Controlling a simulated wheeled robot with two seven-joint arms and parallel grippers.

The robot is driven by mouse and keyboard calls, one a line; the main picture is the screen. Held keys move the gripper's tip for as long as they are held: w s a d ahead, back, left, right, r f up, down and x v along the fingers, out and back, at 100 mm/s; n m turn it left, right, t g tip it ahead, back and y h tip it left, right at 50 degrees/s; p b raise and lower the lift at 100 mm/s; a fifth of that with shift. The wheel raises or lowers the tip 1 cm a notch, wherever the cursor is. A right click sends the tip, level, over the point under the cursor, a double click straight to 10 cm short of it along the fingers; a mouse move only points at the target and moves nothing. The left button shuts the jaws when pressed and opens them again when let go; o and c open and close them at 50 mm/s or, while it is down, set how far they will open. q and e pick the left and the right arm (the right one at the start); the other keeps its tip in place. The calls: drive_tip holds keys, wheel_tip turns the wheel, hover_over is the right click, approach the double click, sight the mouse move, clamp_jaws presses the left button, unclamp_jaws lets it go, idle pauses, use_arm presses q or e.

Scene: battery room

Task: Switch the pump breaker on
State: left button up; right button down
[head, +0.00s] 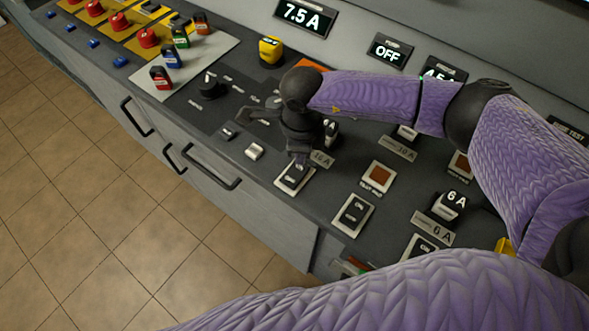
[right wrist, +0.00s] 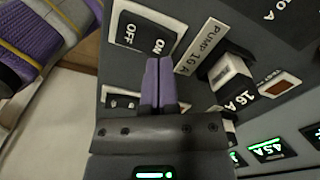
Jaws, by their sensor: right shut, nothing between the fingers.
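The pump breaker is a black rocker switch (head: 293,177) in a pale frame on the sloping console, marked ON and OFF. It also shows in the right wrist view (right wrist: 141,38), beside a label plate (right wrist: 201,46) reading PUMP 16 A. My right gripper (head: 301,157) is shut and empty, pointing down at the rocker. In the right wrist view its purple fingertips (right wrist: 160,66) are at the ON end of the rocker; I cannot tell whether they touch it. Which end is pressed in is unclear. My left gripper is not in view.
A 16 A block (right wrist: 230,76) stands beside the pump label. Another rocker switch (head: 352,214) and a red-brown test button (head: 380,174) lie to the right. Wall displays show 7.5 A (head: 305,17) and OFF (head: 388,50). Drawer handles (head: 211,169) stick out from the console front.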

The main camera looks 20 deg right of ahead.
drive_tip(key=shift+f+b, duration=1.05)
drive_tip(key=shift+f, duration=0.3)
idle(0.5)
drive_tip(key=shift+r, duration=0.1)
wheel_tip(320, 180, up, 7)
drive_tip(key=p, duration=0.5)
drive_tip(key=shift+r+p, duration=0.1)
drive_tip(key=shift+p, duration=0.25)
